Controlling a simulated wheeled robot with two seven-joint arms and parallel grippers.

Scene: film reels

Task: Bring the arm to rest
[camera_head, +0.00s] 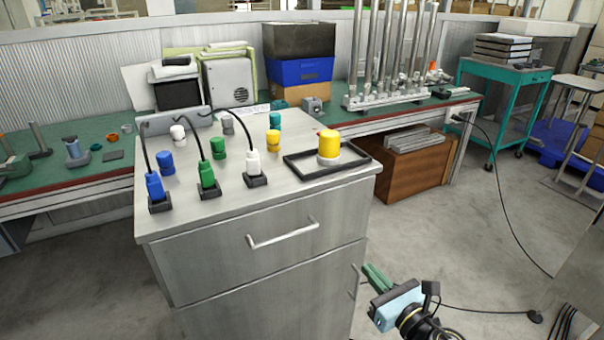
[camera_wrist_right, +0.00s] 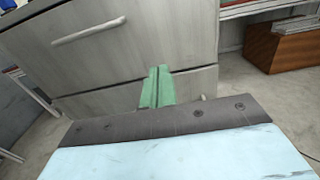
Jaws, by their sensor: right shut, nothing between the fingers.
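My right gripper (camera_head: 373,275) is low at the front right of the grey metal cabinet (camera_head: 270,270), below the level of its top. Its green fingers are shut with nothing between them. In the right wrist view the shut fingers (camera_wrist_right: 157,88) point at the cabinet's drawer fronts (camera_wrist_right: 110,60). Whether they touch the cabinet I cannot tell, but no contact shows. My left gripper is not in view.
The cabinet top holds several blue, green, white and yellow plugs and caps, and a black tray (camera_head: 292,172) with a yellow-topped cylinder (camera_head: 329,145). Drawer handles (camera_head: 282,235) stick out. A wooden crate (camera_head: 418,175) and a teal cart (camera_head: 500,90) stand behind. Floor at right is mostly clear, with a cable.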

